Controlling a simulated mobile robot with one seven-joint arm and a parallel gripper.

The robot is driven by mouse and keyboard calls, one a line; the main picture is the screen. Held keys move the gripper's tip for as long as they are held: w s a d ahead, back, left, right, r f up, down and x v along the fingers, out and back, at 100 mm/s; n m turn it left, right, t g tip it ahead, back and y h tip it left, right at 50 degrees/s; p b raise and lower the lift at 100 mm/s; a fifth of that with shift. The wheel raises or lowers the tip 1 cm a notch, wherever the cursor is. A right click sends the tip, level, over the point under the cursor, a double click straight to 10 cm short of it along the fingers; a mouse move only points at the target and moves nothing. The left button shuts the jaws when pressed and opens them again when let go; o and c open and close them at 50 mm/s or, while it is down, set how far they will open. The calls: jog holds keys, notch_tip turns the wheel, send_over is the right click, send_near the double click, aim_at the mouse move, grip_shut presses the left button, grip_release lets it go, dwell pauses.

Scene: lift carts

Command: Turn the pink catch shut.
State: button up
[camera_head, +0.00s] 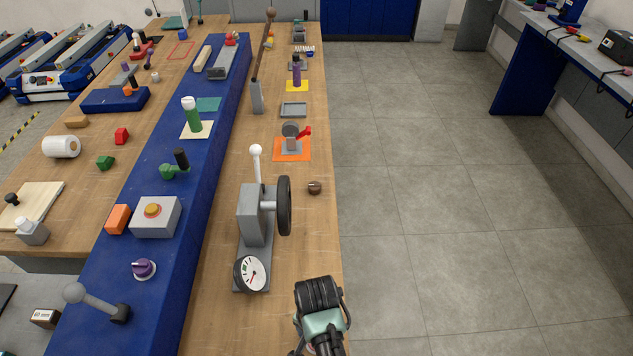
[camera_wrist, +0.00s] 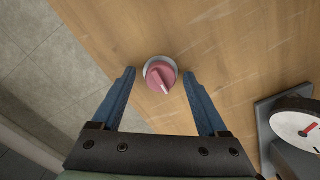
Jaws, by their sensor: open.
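The pink catch (camera_wrist: 160,73) is a round pink knob with a pale pointer ridge, set in a grey ring on the wooden bench top. In the wrist view its pointer aims down and slightly right. My gripper (camera_wrist: 158,75) is open, with one blue finger on each side of the catch and a gap on both sides. The fingers hold nothing. I cannot tell how high the fingertips are above the wood. In the head view my wrist is at the bench's near right edge, and the catch does not show there.
A grey stand with a black handwheel (camera_head: 284,206) and a white dial (camera_head: 251,273) stands just left of my wrist in the head view. The dial also shows in the wrist view (camera_wrist: 297,124). A small brown knob (camera_head: 315,187) lies beyond. The floor to the right is clear.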

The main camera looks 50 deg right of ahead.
grip_shut()
dwell(0.4)
jog(key=shift+n, duration=0.3)
jog(key=n+p, duration=0.2)
jog(key=n, duration=0.1)
jog(key=shift+r+n, duration=0.1)
jog(key=shift+n, duration=0.2)
jog(key=n+p, duration=0.1)
jog(key=n, duration=0.3)
jog(key=shift+p, duration=0.4)
jog(key=n+p, duration=0.1)
jog(key=n, duration=0.4)
jog(key=shift+w+d+n+p, duration=0.1)
jog(key=shift+n+p, duration=0.2)
jog(key=shift+n, duration=2)
